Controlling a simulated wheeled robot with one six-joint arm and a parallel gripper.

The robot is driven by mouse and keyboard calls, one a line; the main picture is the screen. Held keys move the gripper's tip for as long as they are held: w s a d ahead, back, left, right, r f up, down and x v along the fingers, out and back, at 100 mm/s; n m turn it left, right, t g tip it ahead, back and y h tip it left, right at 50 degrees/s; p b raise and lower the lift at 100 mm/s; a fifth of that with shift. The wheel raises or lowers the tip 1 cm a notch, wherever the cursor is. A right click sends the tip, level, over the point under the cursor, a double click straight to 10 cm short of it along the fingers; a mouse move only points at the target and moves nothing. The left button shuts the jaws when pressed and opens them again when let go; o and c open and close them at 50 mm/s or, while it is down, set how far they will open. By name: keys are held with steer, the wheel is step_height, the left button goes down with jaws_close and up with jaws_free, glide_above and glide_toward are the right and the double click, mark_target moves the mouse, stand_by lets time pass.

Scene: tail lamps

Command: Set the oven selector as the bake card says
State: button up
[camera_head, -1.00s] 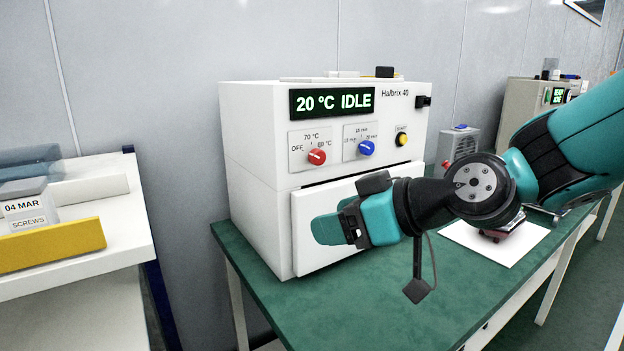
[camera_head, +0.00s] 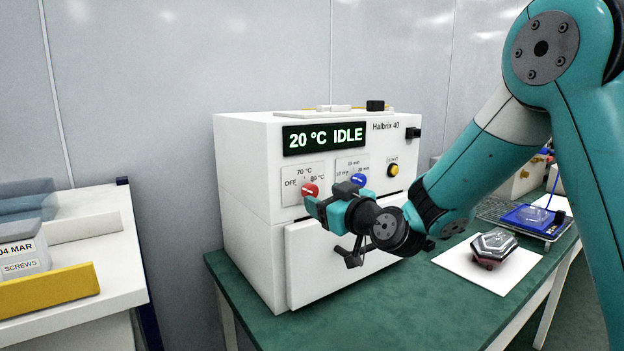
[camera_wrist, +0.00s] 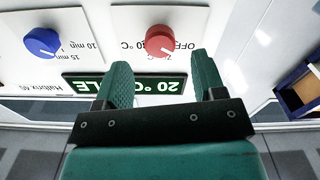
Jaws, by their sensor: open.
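The white oven (camera_head: 245,190) stands on the green bench; its display (camera_head: 325,137) reads "20 °C IDLE". The red selector knob (camera_head: 310,190) sits on a plate marked OFF, 70 °C and a third temperature that is hard to read. The red knob also shows in the wrist view (camera_wrist: 162,40), upside down; I cannot tell surely where its pointer aims. The blue minutes knob (camera_head: 358,181) is to its right. My gripper (camera_head: 314,207) is open and empty, just in front of the red knob, its fingers (camera_wrist: 162,78) apart and not around it. I cannot make out a bake card.
A yellow button (camera_head: 393,170) is right of the blue knob. The oven door (camera_head: 310,265) is closed below. A lamp part (camera_head: 492,246) lies on white paper (camera_head: 450,263). A blue scale-like device (camera_head: 530,217) is behind it. A shelf with bins (camera_head: 50,280) stands left.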

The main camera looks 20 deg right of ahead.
mark_target(313, 193)
steer(key=p+x, duration=0.1)
steer(key=x, duration=0.4)
steer(key=shift+w+a+p, duration=0.1)
steer(key=shift+p, duration=0.2)
steer(key=c, duration=0.9)
